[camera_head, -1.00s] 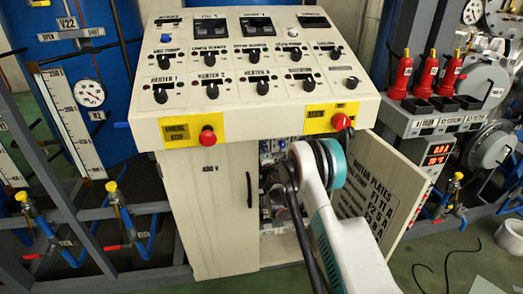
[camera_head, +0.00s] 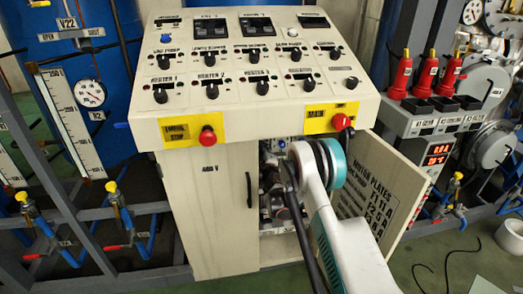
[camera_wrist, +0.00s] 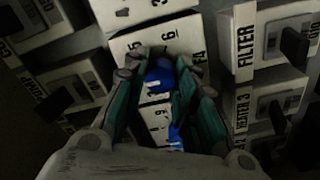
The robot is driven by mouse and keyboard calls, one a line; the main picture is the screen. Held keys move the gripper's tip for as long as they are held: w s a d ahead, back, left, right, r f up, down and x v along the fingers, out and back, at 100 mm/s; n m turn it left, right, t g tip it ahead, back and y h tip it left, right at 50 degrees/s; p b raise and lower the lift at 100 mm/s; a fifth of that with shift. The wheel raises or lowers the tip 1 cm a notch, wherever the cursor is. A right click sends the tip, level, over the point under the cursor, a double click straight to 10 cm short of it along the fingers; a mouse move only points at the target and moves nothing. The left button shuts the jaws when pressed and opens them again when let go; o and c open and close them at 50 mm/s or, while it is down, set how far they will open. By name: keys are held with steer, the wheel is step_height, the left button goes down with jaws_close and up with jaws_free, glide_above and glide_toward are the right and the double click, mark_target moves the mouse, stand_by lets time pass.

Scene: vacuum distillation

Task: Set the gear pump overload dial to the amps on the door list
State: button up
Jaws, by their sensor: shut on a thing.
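In the wrist view my gripper (camera_wrist: 162,85) is shut on a blue dial (camera_wrist: 158,76) on a white unit with numbers around it, "6" and "9" among them. The fingers cover part of the dial, so I cannot read its setting. A second blue part (camera_wrist: 175,136) shows lower between the fingers. In the head view my arm reaches into the open cabinet (camera_head: 222,215), and the gripper is hidden there. The open door (camera_head: 375,195) carries a list headed "MOTOR PLATES" with several amp values, partly hidden by my arm.
In the wrist view, units with black knobs flank the dial: one marked "FILTER" (camera_wrist: 243,50) at right, another (camera_wrist: 75,95) at left.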

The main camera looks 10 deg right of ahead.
steer(key=shift+s+d+f, duration=0.1)
stand_by(0.3)
steer(key=o, duration=1.1)
steer(key=s, duration=1.2)
